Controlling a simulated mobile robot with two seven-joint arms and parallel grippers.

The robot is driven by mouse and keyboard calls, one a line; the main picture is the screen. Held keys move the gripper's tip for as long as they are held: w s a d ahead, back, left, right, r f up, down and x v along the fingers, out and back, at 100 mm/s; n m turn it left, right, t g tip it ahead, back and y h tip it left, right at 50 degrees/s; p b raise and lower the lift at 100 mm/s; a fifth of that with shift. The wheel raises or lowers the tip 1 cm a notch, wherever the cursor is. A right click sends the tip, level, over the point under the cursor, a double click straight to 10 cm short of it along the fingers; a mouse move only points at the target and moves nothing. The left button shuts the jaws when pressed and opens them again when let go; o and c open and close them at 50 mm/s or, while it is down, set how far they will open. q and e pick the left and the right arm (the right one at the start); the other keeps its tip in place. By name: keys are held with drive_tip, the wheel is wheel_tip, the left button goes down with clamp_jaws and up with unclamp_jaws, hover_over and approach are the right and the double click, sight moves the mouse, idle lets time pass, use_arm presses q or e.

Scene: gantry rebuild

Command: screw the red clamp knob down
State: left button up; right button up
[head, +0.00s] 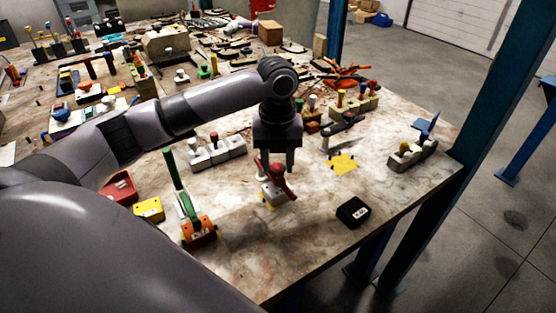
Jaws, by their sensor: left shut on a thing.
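The red clamp knob (277,173) sits on top of a small pale block (271,194) on the table, right of the middle of the head view. A red arm of it slants down to the right. My left gripper (277,165) points straight down over it, with its fingers around the upper part of the knob, shut on it. The fingers hide part of the knob, so I cannot tell how far down it sits. My right gripper is not in view.
A yellow patch (342,163) lies right of the knob, and a black box (352,212) stands near the table's front edge. A green-handled tool (187,205) stands to the left. A grey block with coloured pegs (413,152) is at the right. Clutter fills the back.

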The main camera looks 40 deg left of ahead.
sight(276, 168)
use_arm(q)
drive_tip(key=shift+a+r+m, duration=0.1)
drive_tip(key=shift+r+m, duration=0.1)
drive_tip(key=shift+m, duration=1.4)
drive_tip(key=o, duration=0.9)
drive_tip(key=shift+s, duration=0.1)
wheel_tip(276, 168, up, 7)
drive_tip(key=shift+r, duration=0.1)
